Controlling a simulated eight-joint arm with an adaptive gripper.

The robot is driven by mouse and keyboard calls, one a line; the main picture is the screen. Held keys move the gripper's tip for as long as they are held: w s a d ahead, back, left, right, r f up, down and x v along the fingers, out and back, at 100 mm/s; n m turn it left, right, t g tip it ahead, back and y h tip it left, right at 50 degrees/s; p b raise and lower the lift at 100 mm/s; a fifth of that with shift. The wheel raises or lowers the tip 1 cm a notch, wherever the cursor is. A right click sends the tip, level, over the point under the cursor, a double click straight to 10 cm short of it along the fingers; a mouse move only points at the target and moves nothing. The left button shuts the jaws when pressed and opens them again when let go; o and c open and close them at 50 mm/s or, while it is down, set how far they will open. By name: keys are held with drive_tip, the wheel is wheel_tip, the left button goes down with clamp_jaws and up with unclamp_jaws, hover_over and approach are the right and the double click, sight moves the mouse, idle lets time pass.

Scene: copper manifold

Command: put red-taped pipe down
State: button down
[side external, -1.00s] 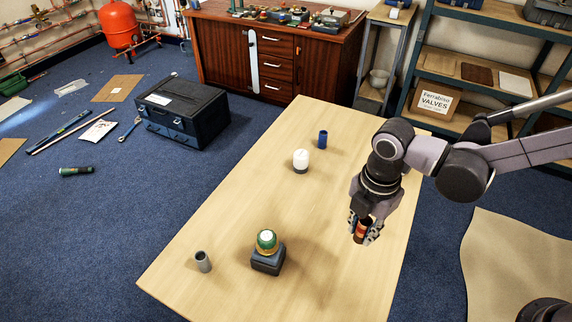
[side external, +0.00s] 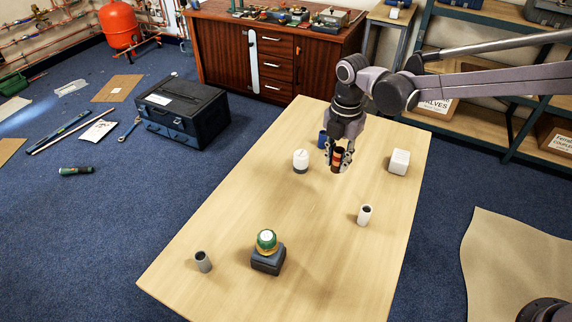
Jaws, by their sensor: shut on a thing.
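The red-taped pipe (side external: 337,158) is a short, dark copper-brown tube with a red-orange band. My gripper (side external: 340,160) is shut around it and holds it upright near the far part of the wooden table (side external: 225,225). I cannot tell whether the pipe's lower end touches the table. The blue pipe (side external: 322,139) stands just behind and left of my gripper, partly hidden by it.
A white candle-like item (side external: 300,161) stands left of my gripper. A white block (side external: 399,161) and a white pipe (side external: 365,215) stand to the right. A grey pipe (side external: 203,262) and a dark box with a green-gold piece (side external: 268,254) are nearer. The table's middle is clear.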

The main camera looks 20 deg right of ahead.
drive_tip(key=a+f, duration=0.2)
drive_tip(key=a, duration=0.1)
drive_tip(key=a+f, duration=0.2)
drive_tip(key=a, duration=0.2)
drive_tip(key=a+f, duration=0.2)
drive_tip(key=a, duration=0.2)
drive_tip(key=shift+a+f, duration=0.15)
drive_tip(key=shift+f, duration=2.2)
drive_tip(key=shift+f, duration=0.2)
drive_tip(key=c, duration=1.1)
unclamp_jaws()
drive_tip(key=shift+r, duration=0.1)
